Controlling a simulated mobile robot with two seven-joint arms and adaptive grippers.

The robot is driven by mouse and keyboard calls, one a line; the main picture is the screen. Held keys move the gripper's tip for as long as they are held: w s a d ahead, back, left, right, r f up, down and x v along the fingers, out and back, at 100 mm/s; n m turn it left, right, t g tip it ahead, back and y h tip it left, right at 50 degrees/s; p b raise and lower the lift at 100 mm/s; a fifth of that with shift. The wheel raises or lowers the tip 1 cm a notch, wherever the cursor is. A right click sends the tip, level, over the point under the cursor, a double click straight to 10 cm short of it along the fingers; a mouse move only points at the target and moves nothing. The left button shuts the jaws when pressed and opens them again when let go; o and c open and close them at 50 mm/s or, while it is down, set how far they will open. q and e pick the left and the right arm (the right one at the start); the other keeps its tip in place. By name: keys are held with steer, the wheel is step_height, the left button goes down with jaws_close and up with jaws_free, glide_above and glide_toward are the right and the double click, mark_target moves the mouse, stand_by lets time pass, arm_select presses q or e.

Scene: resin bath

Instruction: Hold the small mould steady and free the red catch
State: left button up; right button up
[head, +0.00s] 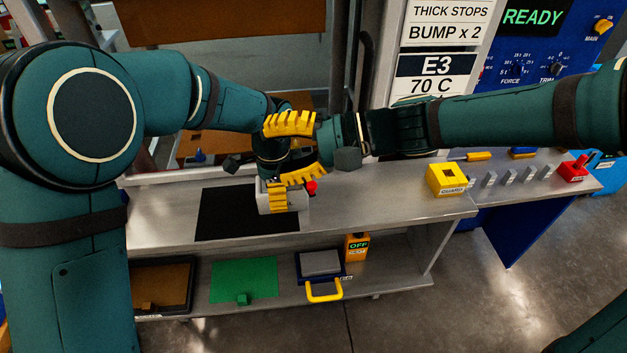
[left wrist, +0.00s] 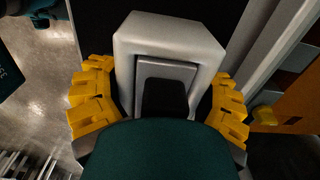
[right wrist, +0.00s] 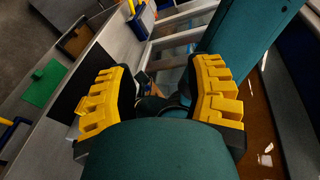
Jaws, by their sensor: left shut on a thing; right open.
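The small mould (head: 298,201) is a pale grey block on the bench, at the right part of a black mat (head: 218,218). The red catch (head: 311,187) shows at its upper right side in the head view. My left gripper (head: 279,203) is shut on the mould; the left wrist view shows yellow fingers on both sides of its grey body (left wrist: 170,35). My right gripper (head: 284,150) is open above, its fingers spread around my left wrist area, with no object between them. The right wrist view shows neither mould nor catch clearly.
A yellow guard box (head: 447,180), small grey blocks (head: 507,176) and a red lever piece (head: 573,169) stand to the right. The lower shelf holds a green mat (head: 244,278), a yellow-handled item (head: 324,291) and an orange OFF box (head: 357,248). My arms cross closely above the mould.

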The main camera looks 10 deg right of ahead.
steer(key=d+f+n+g+h, duration=0.25)
steer(key=n+h, duration=0.25)
steer(key=n, duration=0.5)
steer(key=n+t+h, duration=0.2)
steer(key=n+h, duration=0.4)
steer(key=n, duration=0.1)
glide_toward(313, 184)
steer(key=shift+t, duration=0.25)
steer(key=x, duration=0.9)
steer(key=shift+s+a+f, duration=0.1)
steer(key=shift+a+f, duration=0.05)
steer(key=shift+f, duration=0.1)
jaws_close()
steer(key=shift+m, duration=0.3)
